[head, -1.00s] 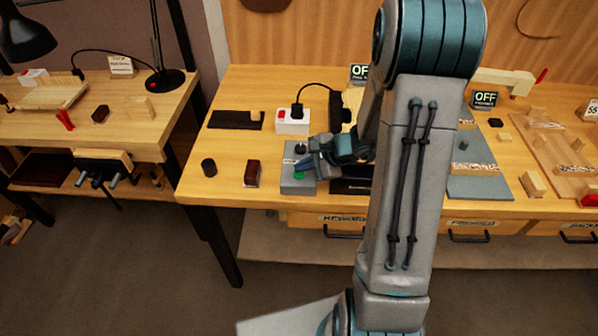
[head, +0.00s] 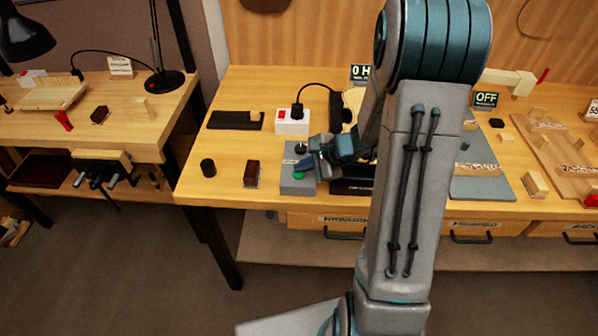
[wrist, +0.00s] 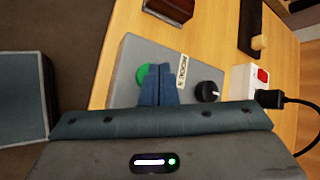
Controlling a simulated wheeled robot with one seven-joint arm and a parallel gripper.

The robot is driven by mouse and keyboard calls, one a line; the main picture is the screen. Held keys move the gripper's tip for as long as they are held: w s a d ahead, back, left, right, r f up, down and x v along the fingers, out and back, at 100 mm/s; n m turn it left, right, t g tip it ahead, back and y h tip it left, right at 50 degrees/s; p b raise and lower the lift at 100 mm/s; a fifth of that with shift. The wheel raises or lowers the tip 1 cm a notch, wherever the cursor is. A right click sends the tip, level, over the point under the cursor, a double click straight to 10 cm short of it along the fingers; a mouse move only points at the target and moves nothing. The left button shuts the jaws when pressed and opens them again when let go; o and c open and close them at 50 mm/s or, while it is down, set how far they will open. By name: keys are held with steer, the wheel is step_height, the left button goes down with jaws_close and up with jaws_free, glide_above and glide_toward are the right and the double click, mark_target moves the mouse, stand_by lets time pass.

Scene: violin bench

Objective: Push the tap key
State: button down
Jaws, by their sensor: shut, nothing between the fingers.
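A grey box (head: 291,187) sits near the front edge of the bench. It carries a green round button (wrist: 141,74), a black knob (wrist: 208,92) and a small label; which part is named the tap key is not readable. My gripper (wrist: 160,78) is shut and empty. Its fingertips are at the green button and cover part of it in the wrist view. In the head view the button (head: 298,174) shows just below the fingers. I cannot tell whether they press it. A display (head: 361,73) behind my arm reads "0 H", partly hidden.
A white socket box with a red switch (head: 283,115) and a black plug stands behind the grey box. A dark red block (head: 252,173) and a black cylinder (head: 208,167) stand to its left. Another display (head: 485,99) reads "OFF". My arm hides the bench's middle.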

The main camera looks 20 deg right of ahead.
mark_target(303, 174)
steer(key=shift+r, duration=0.2)
steer(key=shift+r+p, duration=1.8)
steer(key=shift+r, duration=1.1)
